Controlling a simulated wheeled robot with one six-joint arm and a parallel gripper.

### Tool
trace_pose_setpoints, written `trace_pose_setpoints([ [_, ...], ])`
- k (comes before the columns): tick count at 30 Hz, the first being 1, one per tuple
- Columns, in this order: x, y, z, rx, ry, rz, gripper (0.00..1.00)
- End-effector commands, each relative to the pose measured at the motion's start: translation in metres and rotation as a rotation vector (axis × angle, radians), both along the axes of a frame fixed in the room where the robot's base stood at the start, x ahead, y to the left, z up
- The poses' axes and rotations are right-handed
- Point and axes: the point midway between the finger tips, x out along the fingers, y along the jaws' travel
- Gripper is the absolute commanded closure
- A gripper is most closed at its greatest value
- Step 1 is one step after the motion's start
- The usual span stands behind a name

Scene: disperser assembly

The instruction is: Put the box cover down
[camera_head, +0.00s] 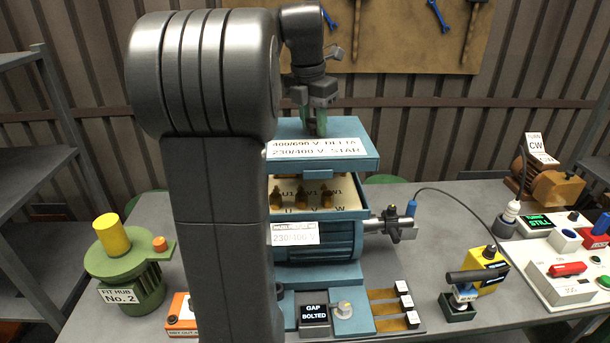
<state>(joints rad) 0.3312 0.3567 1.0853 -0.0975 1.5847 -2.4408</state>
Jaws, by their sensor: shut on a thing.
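The box cover (347,160) is a blue lid with a white label reading 400/690 V DELTA and 230/400 V STAR. My gripper (319,125) is shut on the cover from above, its greenish fingers at the cover's top. The cover is held above the open terminal box (348,200) of the blue motor (342,240). Brass terminals marked U1, V1, W1 show inside the box. My arm hides the left part of the cover, box and motor.
A green hub (130,285) stands at the left. A grey shaft fitting (395,225), a GAP BOLTED display (314,315), a yellow tool (487,270) and a switch panel (550,270) lie to the right and front. Bare table (425,250) shows right of the motor.

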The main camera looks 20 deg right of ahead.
Motion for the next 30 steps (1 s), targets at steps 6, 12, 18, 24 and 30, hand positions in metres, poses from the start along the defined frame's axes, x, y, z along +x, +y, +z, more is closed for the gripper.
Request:
trace_pose_setpoints([
  [6,-0.001,0.0,-0.029,0.001,0.004,0.001,1.0],
  [12,0.0,0.0,-0.058,0.0,0.001,0.0,1.0],
  [18,-0.001,0.0,-0.08,0.001,0.003,0.0,1.0],
  [24,0.0,0.0,-0.099,0.0,0.0,0.0,1.0],
  [30,0.0,0.0,-0.1,-0.001,-0.001,0.0,1.0],
])
